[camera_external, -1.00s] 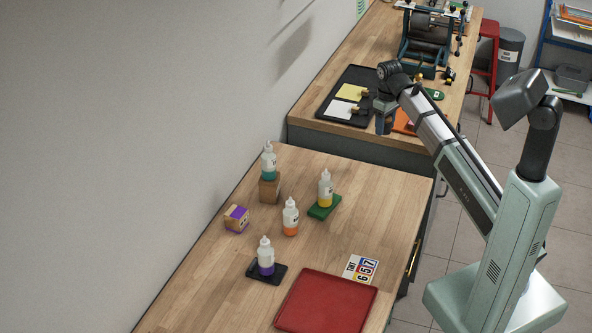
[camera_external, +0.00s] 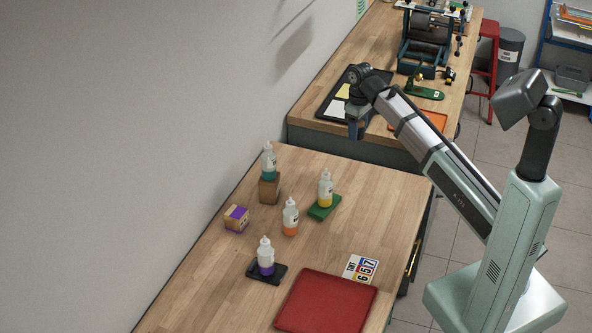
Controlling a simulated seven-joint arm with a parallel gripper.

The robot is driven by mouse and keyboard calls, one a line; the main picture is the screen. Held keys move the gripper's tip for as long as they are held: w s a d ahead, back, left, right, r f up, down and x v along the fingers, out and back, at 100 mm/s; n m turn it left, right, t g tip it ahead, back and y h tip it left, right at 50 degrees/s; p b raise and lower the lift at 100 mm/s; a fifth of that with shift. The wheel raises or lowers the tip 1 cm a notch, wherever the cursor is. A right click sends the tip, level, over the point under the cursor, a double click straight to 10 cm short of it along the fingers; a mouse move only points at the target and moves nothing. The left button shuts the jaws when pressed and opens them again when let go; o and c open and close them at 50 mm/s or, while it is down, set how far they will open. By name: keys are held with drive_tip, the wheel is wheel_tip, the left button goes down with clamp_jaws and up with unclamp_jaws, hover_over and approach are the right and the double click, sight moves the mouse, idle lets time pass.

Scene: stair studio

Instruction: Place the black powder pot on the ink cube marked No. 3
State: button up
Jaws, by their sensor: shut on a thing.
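My gripper (camera_external: 356,133) hangs over the gap between the two benches, well above and behind the bottles. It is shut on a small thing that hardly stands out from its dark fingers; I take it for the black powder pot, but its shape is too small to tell. A tan cube with purple tape (camera_external: 237,218) sits on the near bench at the left, with nothing on its top. A brown cube (camera_external: 269,189) stands behind it, with a teal-based bottle (camera_external: 268,162) on top. No number on either cube can be read.
An orange bottle (camera_external: 290,218) stands mid-bench. A yellow bottle (camera_external: 325,188) stands on a green pad and a purple bottle (camera_external: 266,257) on a black pad. A red tray (camera_external: 326,302) and a number card (camera_external: 361,269) lie in front. The far bench (camera_external: 345,65) holds a dark tray and a press.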

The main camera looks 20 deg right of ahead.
drive_tip(key=s+a+n, duration=0.2)
drive_tip(key=s+a, duration=0.1)
drive_tip(key=a, duration=0.9)
drive_tip(key=s+a+n, duration=0.3)
drive_tip(key=a, duration=0.9)
drive_tip(key=s+a+n, duration=0.2)
drive_tip(key=s+a, duration=0.1)
drive_tip(key=a, duration=0.9)
drive_tip(key=r+n, duration=0.1)
drive_tip(key=n, duration=0.7)
hover_over(236, 212)
wheel_tip(236, 212, down, 10)
drive_tip(key=shift+r, duration=0.2)
drive_tip(key=shift+f, duration=0.15)
drive_tip(key=o, duration=1.1)
wheel_tip(236, 212, up, 12)
drive_tip(key=shift+r, duration=0.2)
